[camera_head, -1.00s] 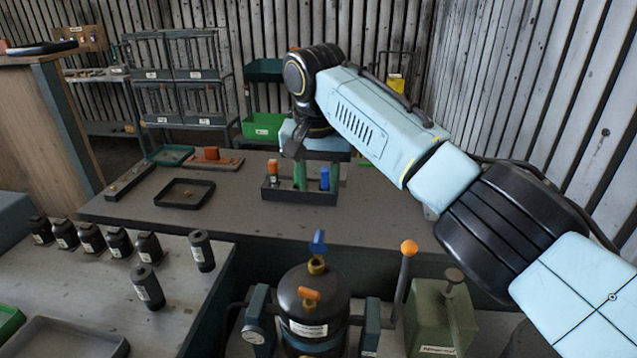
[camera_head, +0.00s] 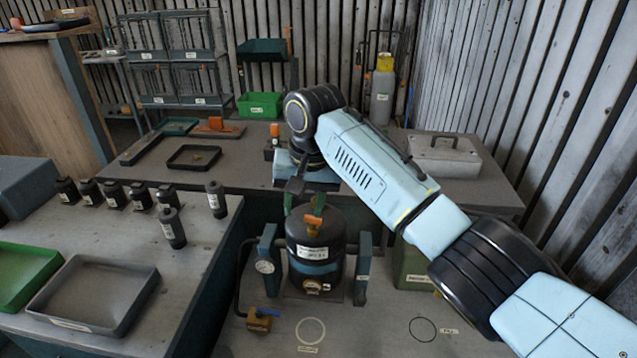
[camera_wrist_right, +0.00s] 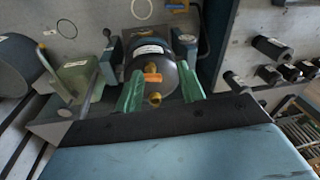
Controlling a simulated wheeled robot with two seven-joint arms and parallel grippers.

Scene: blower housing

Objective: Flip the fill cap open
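The black tank (camera_head: 318,258) stands upright on the bench in front of me. An orange-handled fitting (camera_head: 314,222) is on its upper front; the orange piece also shows in the right wrist view (camera_wrist_right: 152,77). A round brass fitting (camera_wrist_right: 155,98) sits on the tank top, between my finger lines. I cannot make out whether the fill cap on it is open or closed; in the head view my gripper hides it. My right gripper (camera_head: 304,202) points down over the tank's top with its green fingers apart, empty. In the wrist view its fingers (camera_wrist_right: 160,90) straddle the brass fitting. My left gripper is not in view.
A post with a gauge (camera_head: 265,267) and another post (camera_head: 363,268) flank the tank. A green box (camera_head: 412,265) is at right, partly behind my arm. Black bottles (camera_head: 172,228) and trays stand on the left bench.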

